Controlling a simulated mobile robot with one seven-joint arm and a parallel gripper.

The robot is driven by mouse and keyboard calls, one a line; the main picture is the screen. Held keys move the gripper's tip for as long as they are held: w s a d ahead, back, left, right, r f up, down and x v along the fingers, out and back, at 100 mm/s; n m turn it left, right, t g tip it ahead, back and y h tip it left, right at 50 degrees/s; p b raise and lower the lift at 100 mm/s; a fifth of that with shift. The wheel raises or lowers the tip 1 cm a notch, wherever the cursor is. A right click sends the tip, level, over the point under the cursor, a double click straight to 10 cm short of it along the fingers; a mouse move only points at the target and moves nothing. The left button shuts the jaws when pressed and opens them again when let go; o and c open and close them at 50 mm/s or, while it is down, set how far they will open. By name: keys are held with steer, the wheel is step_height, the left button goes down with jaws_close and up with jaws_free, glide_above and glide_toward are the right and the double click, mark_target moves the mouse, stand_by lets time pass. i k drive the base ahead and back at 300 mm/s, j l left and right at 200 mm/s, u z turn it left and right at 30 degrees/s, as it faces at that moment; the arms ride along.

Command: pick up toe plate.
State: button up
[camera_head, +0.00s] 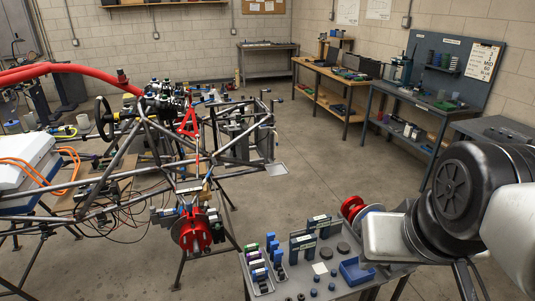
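I cannot tell for sure which thing is the toe plate. A small flat silver plate (277,169) shows by the right end of the tube chassis (150,135); whether it lies on the floor or is fixed to the frame is unclear. Upright dark plate-like pieces with pale labels (302,246) stand on the grey cart (295,293) at the bottom. My arm comes in from the right, over the cart's right side. Its fingers do not show, so I cannot see what they hold.
The cart also carries a blue bin (356,271), dark round pucks and trays of small bottles (258,277). A red disc (352,207) stands behind my arm. A red hub (192,232) hangs on the chassis. Workbenches (340,75) line the back wall. Open floor lies between.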

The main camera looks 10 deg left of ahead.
mark_target(327, 227)
steer(key=i+l+u, duration=0.3)
steer(key=l, duration=0.25)
steer(key=i+l+u, duration=0.15)
steer(key=i+l, duration=0.15)
steer(key=i+l+u, duration=0.2)
steer(key=l, duration=0.15)
steer(key=i+l+u, duration=0.15)
steer(key=l, duration=0.2)
steer(key=k, duration=0.05)
